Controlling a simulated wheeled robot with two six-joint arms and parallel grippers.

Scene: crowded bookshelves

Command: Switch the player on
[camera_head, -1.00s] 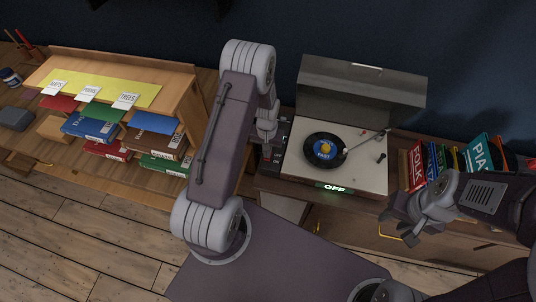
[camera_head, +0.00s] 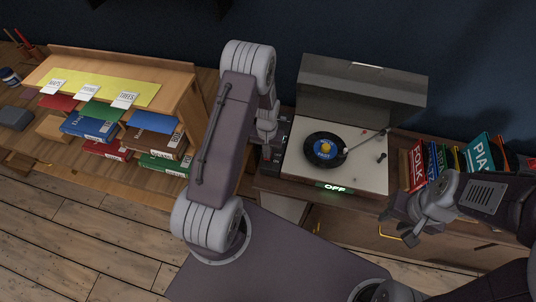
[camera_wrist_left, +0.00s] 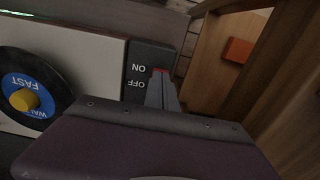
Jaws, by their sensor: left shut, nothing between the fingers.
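The record player (camera_head: 372,167) stands with its grey lid (camera_head: 360,90) raised and a black record with a blue label (camera_head: 324,149) on it. A green-lit sign on its front (camera_head: 333,187) reads OFF. A dark switch panel (camera_head: 284,130) lies along its left side; in the left wrist view the panel (camera_wrist_left: 148,55) is marked ON and OFF. My left gripper (camera_head: 267,158) is shut and empty at this panel. Its fingertips (camera_wrist_left: 160,78) are beside the lettering, with a small red part at the tips; contact is unclear. My right gripper (camera_head: 399,226) is open and empty, in front of the cabinet.
Books and record sleeves (camera_head: 450,157) stand right of the player. A wooden shelf (camera_head: 190,92) with labelled stacks of books is at the left. A wooden part with an orange block (camera_wrist_left: 237,50) shows in the left wrist view. The floor at lower left is clear.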

